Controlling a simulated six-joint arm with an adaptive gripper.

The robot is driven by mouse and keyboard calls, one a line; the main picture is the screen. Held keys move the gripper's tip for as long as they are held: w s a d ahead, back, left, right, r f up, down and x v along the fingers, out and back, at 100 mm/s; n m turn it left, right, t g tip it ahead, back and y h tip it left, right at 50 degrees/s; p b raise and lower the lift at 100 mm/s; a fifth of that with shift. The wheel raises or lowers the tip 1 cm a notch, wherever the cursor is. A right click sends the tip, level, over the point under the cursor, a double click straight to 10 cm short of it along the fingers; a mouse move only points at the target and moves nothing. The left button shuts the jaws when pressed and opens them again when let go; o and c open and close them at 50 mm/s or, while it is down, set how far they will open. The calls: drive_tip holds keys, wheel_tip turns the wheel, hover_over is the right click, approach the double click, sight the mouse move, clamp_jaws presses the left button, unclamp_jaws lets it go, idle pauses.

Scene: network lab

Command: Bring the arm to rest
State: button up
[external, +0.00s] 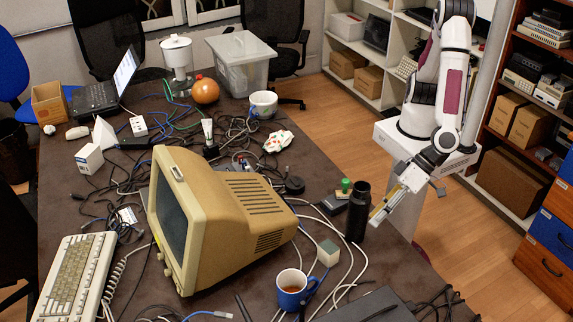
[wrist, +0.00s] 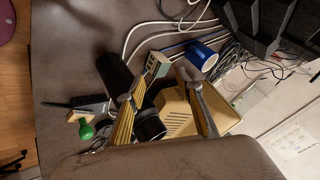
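My arm reaches down from its white base (external: 385,140) at the right of the table in the external view. My gripper (external: 388,205) hangs at the table's right edge, close to the upright black bottle (external: 358,212). In the wrist view my gripper (wrist: 165,112) shows its two fingers spread apart, with nothing held between them. A dark cylinder (wrist: 150,128) shows beyond the gap, partly hidden by the left finger; whether the bottle touches a finger cannot be told.
A green-topped stamp (external: 345,185), a small pale box (external: 328,252) and a blue mug (external: 292,290) stand near the bottle. A beige monitor (external: 225,205) fills the table's middle. Cables lie around. Shelves (external: 510,150) stand right of my arm.

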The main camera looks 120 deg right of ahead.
wheel_tip(320, 180, up, 12)
drive_tip(key=w+d+f+n+y, duration=0.1)
drive_tip(key=w+n+y, duration=0.2)
drive_tip(key=y, duration=0.1)
drive_tip(key=s+d+r+n+y, duration=0.2)
drive_tip(key=s+d+r+n, duration=0.1)
drive_tip(key=d+r, duration=0.4)
drive_tip(key=s+d+r+n+g+h, duration=0.1)
drive_tip(key=s+d+h, duration=0.4)
drive_tip(key=s+d, duration=1.5)
drive_tip(key=d+n+g, duration=0.1)
drive_tip(key=d+n, duration=0.1)
drive_tip(key=d, duration=0.1)
drive_tip(key=shift+s+d+r+n+g+h, duration=0.3)
drive_tip(key=shift+s+d+r, duration=0.05)
drive_tip(key=shift+r, duration=0.05)
